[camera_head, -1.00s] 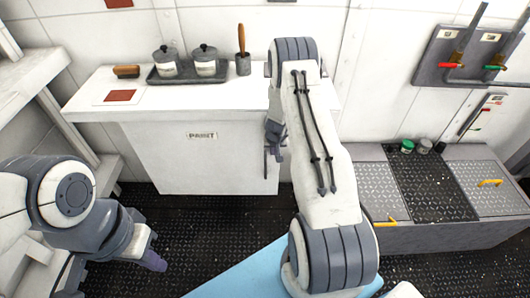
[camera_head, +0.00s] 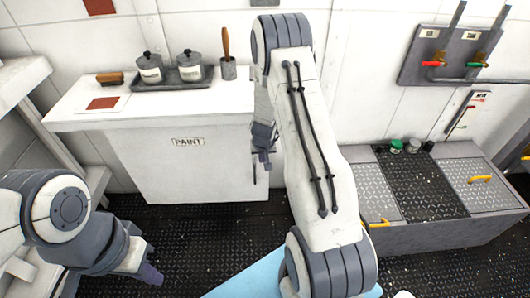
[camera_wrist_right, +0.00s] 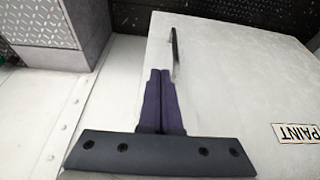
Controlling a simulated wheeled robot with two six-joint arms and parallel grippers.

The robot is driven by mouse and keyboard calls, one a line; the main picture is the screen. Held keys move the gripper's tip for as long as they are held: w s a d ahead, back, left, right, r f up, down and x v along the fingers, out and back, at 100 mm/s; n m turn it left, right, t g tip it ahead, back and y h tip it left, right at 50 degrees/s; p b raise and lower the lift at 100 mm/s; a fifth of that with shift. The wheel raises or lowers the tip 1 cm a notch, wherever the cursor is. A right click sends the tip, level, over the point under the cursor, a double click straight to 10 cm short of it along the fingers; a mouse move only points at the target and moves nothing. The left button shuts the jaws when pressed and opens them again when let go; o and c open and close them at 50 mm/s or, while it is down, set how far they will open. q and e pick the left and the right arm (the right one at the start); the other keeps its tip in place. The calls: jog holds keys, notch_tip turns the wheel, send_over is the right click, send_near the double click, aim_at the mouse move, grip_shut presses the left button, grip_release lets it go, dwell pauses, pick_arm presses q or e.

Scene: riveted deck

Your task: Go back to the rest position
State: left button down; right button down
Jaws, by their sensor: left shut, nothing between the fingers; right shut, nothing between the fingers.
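My left gripper (camera_head: 150,272) is at the lower left of the head view, low over the dark deck, shut and empty. My right arm reaches across the middle of the head view. My right gripper (camera_head: 263,158) hangs in front of the right part of the white paint cabinet (camera_head: 170,172), partly hidden by the arm. In the right wrist view its fingers (camera_wrist_right: 162,75) are together with nothing between them. The dark cabinet handle (camera_wrist_right: 174,52) stands just beyond the fingertips in that view, and I see no grip on it.
On the cabinet top are a dark tray (camera_head: 190,84) with two lidded pots, a brush in a cup (camera_head: 228,68), a wooden-backed brush (camera_head: 110,78) and a red square (camera_head: 103,103). A low metal chest (camera_head: 420,228) stands at right. Wall levers (camera_head: 450,50) hang above it.

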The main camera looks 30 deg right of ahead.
jog(key=s+a+r+n+g+y+p, duration=0.1)
jog(key=s+a+r+n+y+p, duration=0.2)
jog(key=a+r, duration=0.85)
jog(key=s+a+r+n+y, duration=0.1)
jog(key=s+a+r+n, duration=0.2)
jog(key=s+a+r, duration=0.75)
jog(key=s+a+r+n+g, duration=0.1)
jog(key=s+a+r+n, duration=0.1)
jog(key=s, duration=0.3)
jog(key=s+a+r+n+g, duration=0.1)
jog(key=s+a+r+n, duration=0.1)
jog(key=s, duration=0.3)
jog(key=s+a+r+n+h+p, duration=0.1)
jog(key=s+a+r+n, duration=0.1)
jog(key=s+a, duration=0.2)
jog(key=shift+s+a+r+n+g, duration=0.2)
jog(key=shift+s+a+n+g, duration=0.2)
jog(key=shift+s, duration=0.6)
